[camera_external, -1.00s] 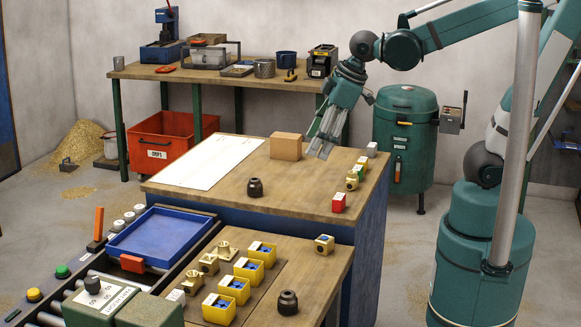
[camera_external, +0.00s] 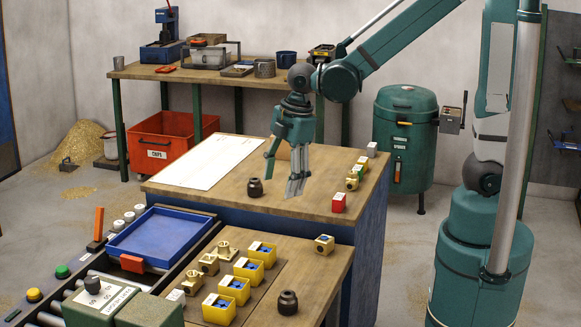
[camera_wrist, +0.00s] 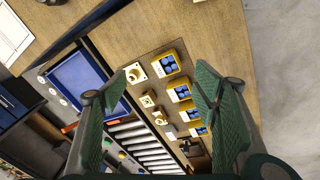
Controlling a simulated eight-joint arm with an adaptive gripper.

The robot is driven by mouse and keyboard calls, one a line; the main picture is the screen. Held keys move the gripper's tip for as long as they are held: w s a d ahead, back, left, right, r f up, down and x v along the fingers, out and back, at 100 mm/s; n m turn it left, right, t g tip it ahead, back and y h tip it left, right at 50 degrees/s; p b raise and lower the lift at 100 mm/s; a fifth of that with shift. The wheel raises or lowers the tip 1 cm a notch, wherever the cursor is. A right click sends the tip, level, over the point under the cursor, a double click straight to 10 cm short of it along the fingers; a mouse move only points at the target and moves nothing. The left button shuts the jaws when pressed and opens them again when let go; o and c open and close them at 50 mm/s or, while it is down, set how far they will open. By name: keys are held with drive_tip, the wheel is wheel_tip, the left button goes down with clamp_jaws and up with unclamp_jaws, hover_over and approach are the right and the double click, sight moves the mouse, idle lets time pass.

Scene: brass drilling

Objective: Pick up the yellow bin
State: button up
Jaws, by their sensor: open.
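Several small yellow bins holding blue parts stand in a slanting row on the low front bench. The farthest yellow bin (camera_external: 269,263) and the nearest yellow bin (camera_external: 219,315) end the row. My gripper (camera_external: 281,173) is open and empty, pointing down above the wooden top of the higher bench, behind and above the bins. In the wrist view its green fingers (camera_wrist: 160,85) are spread apart on either side of the row. No bin is touched.
Brass fittings (camera_external: 209,263) stand left of the bins. A dark round part (camera_external: 288,302) stands to their right, another (camera_external: 255,187) on the higher bench. A blue tray (camera_external: 160,238) lies left. A red block (camera_external: 339,202) is at the higher bench's right edge.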

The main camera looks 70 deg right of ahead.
sight(262, 255)
drive_tip(key=w+a+f+n+g+b, duration=0.1)
drive_tip(key=w+a+f+n, duration=0.1)
drive_tip(key=f, duration=0.4)
drive_tip(key=w+a+f+n+g, duration=0.1)
drive_tip(key=w+a+f+n, duration=0.1)
drive_tip(key=f, duration=0.5)
drive_tip(key=shift+w+a+f+n+b, duration=0.25)
drive_tip(key=shift+a+n+b, duration=0.1)
drive_tip(key=shift+n, duration=0.45)
drive_tip(key=shift+f, duration=1.25)
drive_tip(key=shift+f, duration=0.1)
drive_tip(key=shift+a+f+b, duration=0.1)
drive_tip(key=shift+f+b, duration=0.55)
drive_tip(key=shift+f, duration=1.85)
drive_tip(key=shift+c, duration=0.5)
drive_tip(key=c, duration=0.9)
